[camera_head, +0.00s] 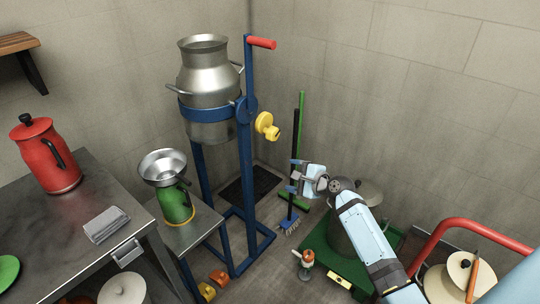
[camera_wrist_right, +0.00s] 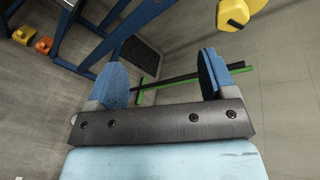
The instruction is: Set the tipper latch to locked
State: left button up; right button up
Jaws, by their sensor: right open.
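The tipper is a blue frame (camera_head: 246,180) that holds a steel milk can (camera_head: 208,82) upright in a blue band. A yellow knob-like part (camera_head: 266,126), likely the latch, sits on the right side of the frame below the red handle (camera_head: 261,43). In the right wrist view the yellow part (camera_wrist_right: 234,14) shows at the top right, partly cut off. Whether it is locked I cannot tell. My right gripper (camera_head: 294,176) is open and empty, below and to the right of the yellow part and apart from it. My left gripper is not in view.
A steel table (camera_head: 75,225) with a red jug (camera_head: 46,155) stands at left. A small stand holds a green vessel (camera_head: 177,205) with a steel bowl. Brooms (camera_head: 297,140) lean at the back wall. A green cart (camera_head: 322,262) stands under my right arm.

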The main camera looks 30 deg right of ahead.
aim_at(276, 134)
jog(key=w+d+r+m+t+y+b, duration=0.2)
jog(key=w+d+r+m+t+b, duration=0.15)
jog(key=w+d+m+b, duration=0.4)
jog(key=shift+m, duration=0.45)
jog(key=b+x, duration=0.1)
jog(key=x, duration=0.7)
jog(key=a+b+x, duration=0.1)
jog(key=x, duration=0.2)
jog(key=shift+w+a+r+b, duration=0.1)
jog(key=shift+w+r+b, duration=0.1)
jog(key=shift+b, duration=0.1)
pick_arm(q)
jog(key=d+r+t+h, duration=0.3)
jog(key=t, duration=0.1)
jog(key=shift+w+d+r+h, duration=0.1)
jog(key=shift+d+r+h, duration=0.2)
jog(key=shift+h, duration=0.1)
pick_arm(e)
jog(key=shift+w+a+r, duration=0.1)
jog(key=shift+w, duration=0.2)
jog(key=shift+c, duration=0.4)
jog(key=c, duration=0.8)
jog(key=shift+c, duration=0.2)
